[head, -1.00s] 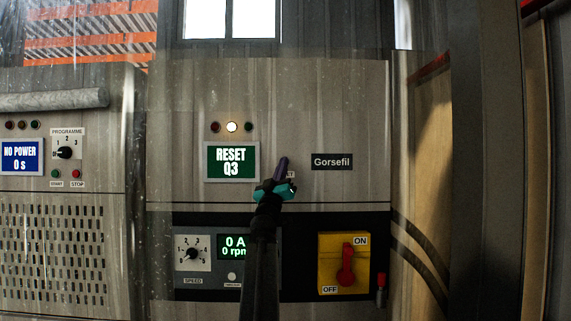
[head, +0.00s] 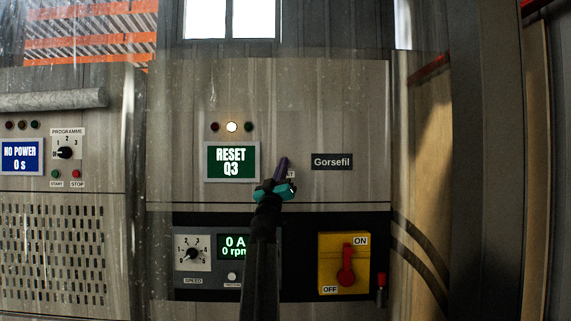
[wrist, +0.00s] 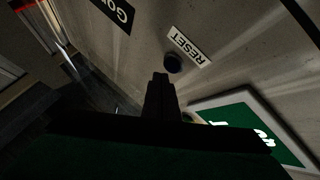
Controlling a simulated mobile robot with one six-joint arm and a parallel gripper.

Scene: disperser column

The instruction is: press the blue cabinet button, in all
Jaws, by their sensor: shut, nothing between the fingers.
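The cabinet button (wrist: 173,62) is a small dark round knob beside the RESET label (wrist: 187,44) in the wrist view. Its colour is too dark to tell there. In the head view my gripper hides the button, and only the end of its label shows. My gripper (head: 282,163) is shut and empty, its fingers pointing up and toward the panel, right of the green screen (head: 231,162). In the wrist view the fingertips (wrist: 160,76) are just short of the button in the picture; I cannot tell whether they touch it.
The green screen reads RESET Q3, with a lit white lamp (head: 232,127) above it. A Gorsefil plate (head: 332,162) is to the right. Below are a speed dial (head: 193,254) and a red-and-yellow ON/OFF switch (head: 346,265). Another panel reads NO POWER (head: 20,157).

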